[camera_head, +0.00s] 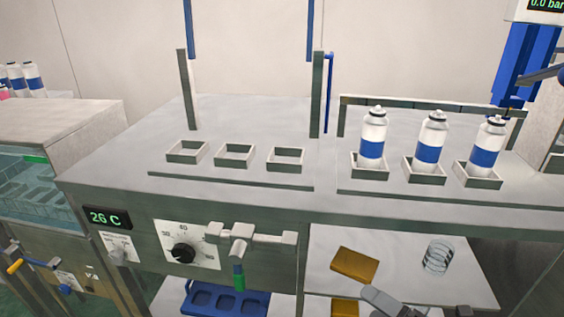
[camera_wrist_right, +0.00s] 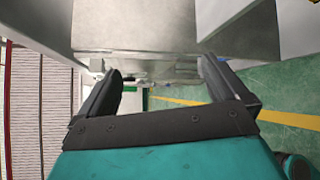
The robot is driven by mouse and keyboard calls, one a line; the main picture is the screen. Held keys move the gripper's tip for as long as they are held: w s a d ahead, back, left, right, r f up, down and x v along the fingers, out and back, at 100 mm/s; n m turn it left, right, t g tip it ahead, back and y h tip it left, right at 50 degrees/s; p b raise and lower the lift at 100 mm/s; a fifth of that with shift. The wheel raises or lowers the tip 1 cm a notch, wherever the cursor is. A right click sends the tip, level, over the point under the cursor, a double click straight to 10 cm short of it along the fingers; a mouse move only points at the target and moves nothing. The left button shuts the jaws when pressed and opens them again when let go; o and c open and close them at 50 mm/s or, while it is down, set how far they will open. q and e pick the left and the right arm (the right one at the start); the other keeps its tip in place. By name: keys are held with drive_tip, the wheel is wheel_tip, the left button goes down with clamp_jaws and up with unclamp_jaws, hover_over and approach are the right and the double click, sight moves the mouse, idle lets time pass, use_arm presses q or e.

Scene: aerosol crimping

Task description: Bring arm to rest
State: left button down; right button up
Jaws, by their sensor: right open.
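My right gripper (camera_wrist_right: 160,72) is open and empty in the right wrist view, its two dark fingers wide apart. They point toward a grey metal structure, with nothing between them. In the head view only small parts of the right gripper (camera_head: 420,304) show at the bottom edge, in front of the lower shelf. My left gripper is not in view.
Three white cans with blue bands (camera_head: 428,146) stand in square holders on the bench (camera_head: 120,158). Three holders (camera_head: 234,155) at left are empty. A valve handle (camera_head: 238,275) sticks out in front.

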drive_tip(key=s+a+f+m+g+h, duration=0.1)
drive_tip(key=s+a+f+m+h, duration=0.2)
drive_tip(key=m, duration=1)
drive_tip(key=s+a+f+m+g+h, duration=0.1)
drive_tip(key=s+a+f+m+h, duration=0.25)
drive_tip(key=m, duration=0.95)
use_arm(q)
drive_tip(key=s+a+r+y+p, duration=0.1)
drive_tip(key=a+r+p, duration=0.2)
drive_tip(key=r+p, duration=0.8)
drive_tip(key=p, duration=0.5)
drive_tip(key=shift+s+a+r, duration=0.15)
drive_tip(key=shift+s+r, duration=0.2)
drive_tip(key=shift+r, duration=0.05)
use_arm(e)
drive_tip(key=s+d+r, duration=0.1)
drive_tip(key=d+r, duration=0.2)
drive_tip(key=r, duration=0.8)
drive_tip(key=shift+d+r+g, duration=0.25)
drive_tip(key=shift+r+g, duration=0.05)
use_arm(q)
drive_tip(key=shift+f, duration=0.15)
use_arm(e)
drive_tip(key=shift+f+h, duration=0.1)
drive_tip(key=shift+h, duration=0.15)
